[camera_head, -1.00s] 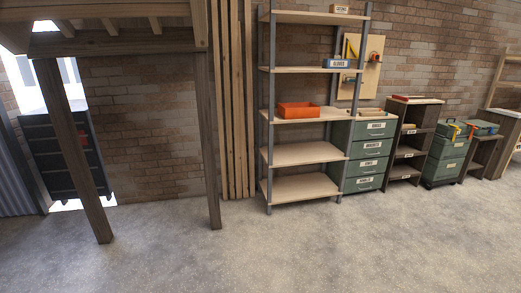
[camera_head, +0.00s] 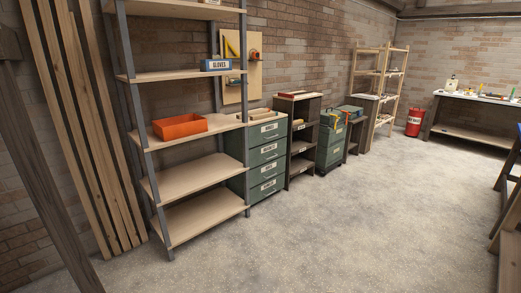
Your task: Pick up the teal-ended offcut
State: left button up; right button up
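I cannot make out a teal-ended offcut in the head view. Pale wooden pieces (camera_head: 262,115) lie on top of the green drawer cabinet, too small to tell whether any end is teal. More small pieces (camera_head: 298,122) show in the dark open shelf unit beside it, also unclear. Neither of my grippers is in view.
A tall shelf rack (camera_head: 190,176) stands at the left with an orange bin (camera_head: 180,127) and a gloves box (camera_head: 215,65). Beyond are a green drawer cabinet (camera_head: 267,152), a dark shelf unit (camera_head: 302,145), a red drum (camera_head: 414,122) and a workbench (camera_head: 470,100). The middle floor is clear.

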aim_at(266, 115)
jog(key=i+l+z, duration=0.15)
jog(key=i+z, duration=0.9)
jog(key=i, duration=0.15)
jog(key=i+l+u, duration=0.15)
jog(key=i+u, duration=0.3)
jog(key=i, duration=0.2)
jog(key=i+l+u, duration=0.4)
jog(key=i, duration=0.25)
jog(key=i+l+u, duration=0.45)
jog(key=i+l, duration=0.1)
